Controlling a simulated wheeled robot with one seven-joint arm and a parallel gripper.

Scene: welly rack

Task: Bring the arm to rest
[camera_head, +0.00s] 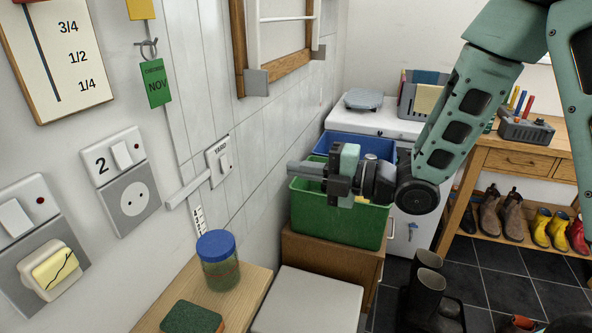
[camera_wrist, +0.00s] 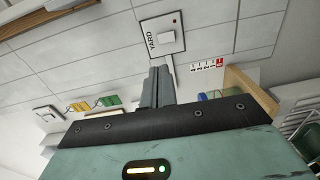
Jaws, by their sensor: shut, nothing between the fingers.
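My gripper (camera_head: 305,170) is at the middle of the head view, its fingers pointing left toward the tiled wall. The fingers are together with nothing between them. In the wrist view the shut fingers (camera_wrist: 157,87) point up toward the switch marked YARD (camera_wrist: 162,36). In the head view that YARD switch (camera_head: 219,161) is on the wall to the left of the fingertips, with a gap between. My green arm comes in from the upper right. A green crate (camera_head: 338,222) and a blue crate (camera_head: 372,146) are behind and below the gripper.
A jar with a blue lid (camera_head: 218,262) and a green sponge (camera_head: 191,318) are on a wooden ledge (camera_head: 256,285). A white stool-like top (camera_head: 307,303) is beside it. Dark boots (camera_head: 427,290) stand on the floor. A wooden bench (camera_head: 515,158) with a shoe shelf is at right.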

